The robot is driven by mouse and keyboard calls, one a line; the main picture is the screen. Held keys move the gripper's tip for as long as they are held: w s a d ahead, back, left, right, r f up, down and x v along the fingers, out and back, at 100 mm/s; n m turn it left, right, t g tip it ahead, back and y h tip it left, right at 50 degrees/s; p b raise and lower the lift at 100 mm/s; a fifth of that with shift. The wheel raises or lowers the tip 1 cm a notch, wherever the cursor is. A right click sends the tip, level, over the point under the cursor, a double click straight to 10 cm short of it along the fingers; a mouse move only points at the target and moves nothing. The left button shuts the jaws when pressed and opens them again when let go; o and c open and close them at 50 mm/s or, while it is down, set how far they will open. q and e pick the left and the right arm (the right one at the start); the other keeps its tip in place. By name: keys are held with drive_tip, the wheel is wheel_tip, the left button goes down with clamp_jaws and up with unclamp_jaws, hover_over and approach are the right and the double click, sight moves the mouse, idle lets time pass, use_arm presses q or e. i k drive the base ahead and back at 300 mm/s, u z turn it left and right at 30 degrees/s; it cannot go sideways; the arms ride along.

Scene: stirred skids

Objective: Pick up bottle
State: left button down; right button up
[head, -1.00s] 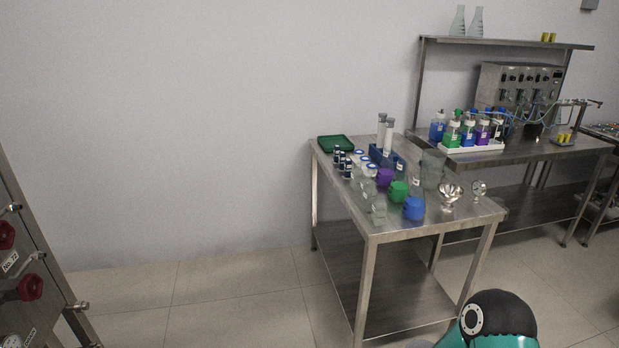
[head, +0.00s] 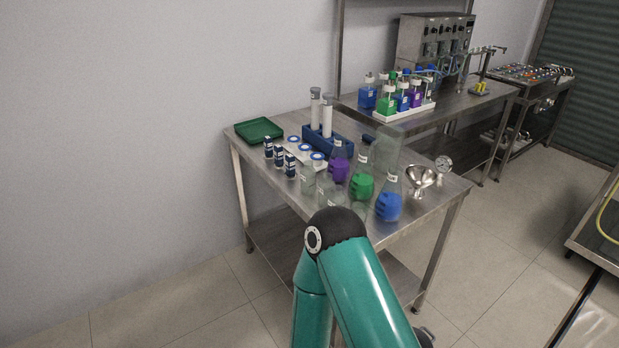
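Several capped bottles with blue, green and purple liquid (head: 387,105) stand in a white tray (head: 404,113) on the back bench. On the near steel table are conical flasks with purple (head: 338,169), green (head: 362,184) and blue liquid (head: 388,205). Small dark-blue labelled containers (head: 290,167) stand at this table's left. The frames do not show which one is the task's bottle. A teal arm link of mine with a black joint rises in front of the near table and hides part of its front edge. Neither gripper shows.
The near table also holds a green tray (head: 259,131), a blue rack (head: 327,141) with two tall cylinders, clear beakers, a metal funnel (head: 421,180) and a gauge (head: 443,164). A control unit (head: 435,45) stands on the back bench. Floor is open at left.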

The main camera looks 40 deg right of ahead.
sight(325, 187)
drive_tip(key=z, duration=0.35)
drive_tip(key=i, duration=1)
drive_tip(key=z, duration=0.55)
drive_tip(key=k, duration=0.8)
drive_tip(key=z, duration=0.2)
drive_tip(key=i, duration=0.75)
drive_tip(key=u, duration=0.1)
